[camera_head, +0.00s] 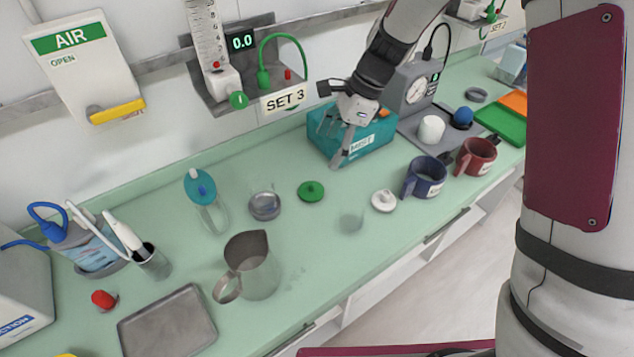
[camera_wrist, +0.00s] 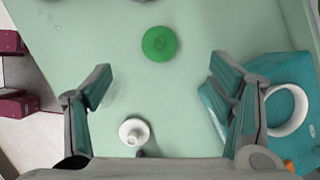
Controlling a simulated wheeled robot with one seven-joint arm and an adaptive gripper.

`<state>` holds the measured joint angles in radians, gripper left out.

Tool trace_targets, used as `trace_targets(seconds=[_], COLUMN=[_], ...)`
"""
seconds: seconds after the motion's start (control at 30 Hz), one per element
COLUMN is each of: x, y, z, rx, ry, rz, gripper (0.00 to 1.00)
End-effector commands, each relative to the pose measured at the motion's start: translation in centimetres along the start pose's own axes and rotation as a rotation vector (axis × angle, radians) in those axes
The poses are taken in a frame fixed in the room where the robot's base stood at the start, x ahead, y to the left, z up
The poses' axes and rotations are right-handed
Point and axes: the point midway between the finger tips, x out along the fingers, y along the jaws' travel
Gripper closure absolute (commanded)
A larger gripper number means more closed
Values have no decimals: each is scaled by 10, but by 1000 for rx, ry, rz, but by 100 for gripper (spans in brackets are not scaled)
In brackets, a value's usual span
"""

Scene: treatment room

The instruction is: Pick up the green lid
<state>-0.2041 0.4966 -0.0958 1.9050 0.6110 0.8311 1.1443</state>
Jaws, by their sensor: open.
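In the wrist view the green lid (camera_wrist: 159,43) is ahead of my gripper, near the top centre, beyond the fingertips. My gripper (camera_head: 338,145) is above the counter, in front of the teal box, to the right of the green lid. In the wrist view my gripper (camera_wrist: 165,85) has its two fingers wide apart with nothing between them.
The teal box (camera_head: 372,138) is close to my gripper. A metal pitcher (camera_head: 250,264) stands in front.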

Motion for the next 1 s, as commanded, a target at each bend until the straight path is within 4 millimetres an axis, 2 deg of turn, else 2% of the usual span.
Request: trace_targets(seconds=[0.17,0.4,0.5,0.77,1.0], x=[21,65,78,95,126], y=[0,1,0,1,2], z=[-1,-1,-1,-2,-5], rx=[13,11,10,9,9], ry=[-1,-1,-1,0,-1], rz=[6,6,4,4,5], gripper=[24,24,24,24,24])
